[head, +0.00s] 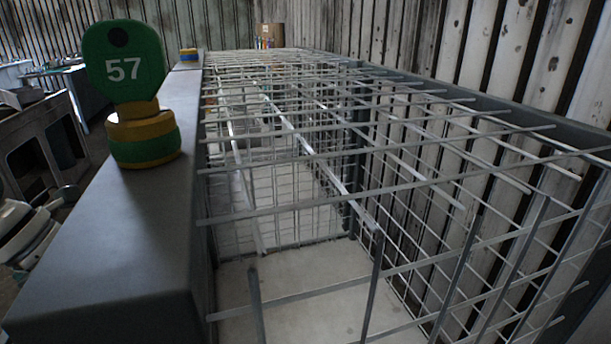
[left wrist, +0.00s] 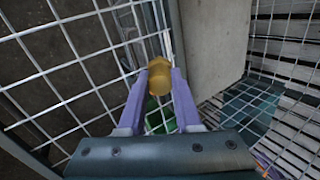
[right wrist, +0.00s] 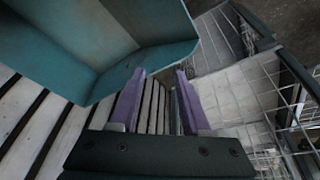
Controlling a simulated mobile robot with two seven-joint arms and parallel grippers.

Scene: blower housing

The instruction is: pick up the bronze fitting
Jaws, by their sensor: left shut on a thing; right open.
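The bronze fitting (left wrist: 160,76) is a short golden-brown rounded piece in the left wrist view. My left gripper (left wrist: 161,80) is shut on it, with one purple finger on each side. Its lower part is partly hidden by the fingers. I cannot make out the fitting or either gripper in the head view. My right gripper (right wrist: 160,76) is open, with nothing between its purple fingers.
A wire cage (head: 330,156) fills the middle and right of the head view. A teal panel (right wrist: 100,55) is close to my right gripper. Something green (left wrist: 160,114) shows between my left fingers.

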